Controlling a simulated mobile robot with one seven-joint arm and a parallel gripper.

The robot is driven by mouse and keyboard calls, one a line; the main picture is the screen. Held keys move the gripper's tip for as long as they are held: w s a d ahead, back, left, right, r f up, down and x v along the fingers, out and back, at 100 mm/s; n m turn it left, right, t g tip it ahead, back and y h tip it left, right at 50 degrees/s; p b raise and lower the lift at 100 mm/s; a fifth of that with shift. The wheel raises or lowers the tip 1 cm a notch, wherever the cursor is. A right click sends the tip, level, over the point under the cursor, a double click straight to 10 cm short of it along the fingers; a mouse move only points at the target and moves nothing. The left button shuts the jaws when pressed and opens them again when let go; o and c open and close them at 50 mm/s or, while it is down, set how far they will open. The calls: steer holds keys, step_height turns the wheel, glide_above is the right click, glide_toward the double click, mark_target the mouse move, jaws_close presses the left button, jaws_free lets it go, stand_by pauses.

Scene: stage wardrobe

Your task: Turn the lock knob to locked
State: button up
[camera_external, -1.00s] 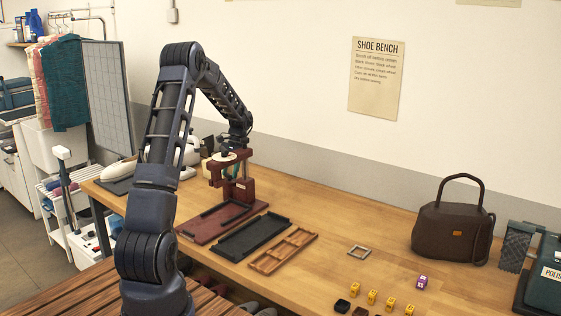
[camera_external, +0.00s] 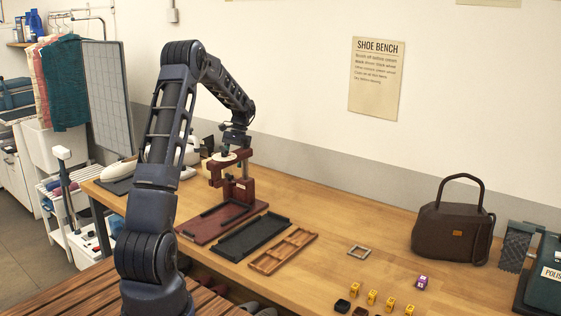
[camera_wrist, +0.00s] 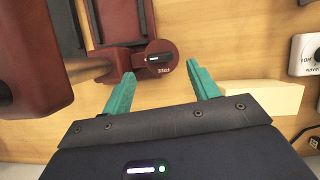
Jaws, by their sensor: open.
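A dark red press (camera_external: 240,188) stands on a red base at the back of the bench. In the wrist view its round red lock knob (camera_wrist: 158,59) shows, with a dark pointer strip on its face and small pale lettering, too blurred to read surely, at its lower edge. My gripper (camera_wrist: 167,77) is open and empty, with its teal fingers spread. In the external view my wrist hangs over the press and the knob cannot be made out.
A black tray (camera_external: 252,237) and a wooden divided tray (camera_external: 284,250) lie in front of the press. A pale block (camera_wrist: 262,97) lies right of my fingers in the wrist view. A brown handbag (camera_external: 452,234) stands at right, with small yellow blocks on the near bench.

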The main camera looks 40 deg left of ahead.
steer(key=v, duration=0.6)
steer(key=shift+r, duration=0.2)
steer(key=s+d+r+t+y, duration=0.2)
steer(key=s+r, duration=0.5)
steer(key=r, duration=0.1)
steer(key=s+d+r+t, duration=0.1)
steer(key=s+d+r, duration=0.3)
steer(key=s+d, duration=0.25)
steer(key=s+d+r+t, duration=0.2)
steer(key=s+d+r, duration=0.3)
steer(key=d, duration=0.3)
steer(key=s+d+f+t, duration=0.1)
steer(key=s+d, duration=0.3)
steer(key=s, duration=0.3)
steer(key=s+d+f+t+h, duration=0.1)
steer(key=s+d, duration=0.4)
steer(key=s, duration=0.3)
steer(key=s+d+f+m+t, duration=0.1)
steer(key=s+d, duration=0.3)
steer(key=s, duration=0.4)
steer(key=shift+d+f+t+h, duration=0.3)
steer(key=shift+d+t, duration=0.05)
steer(key=shift+t, duration=0.25)
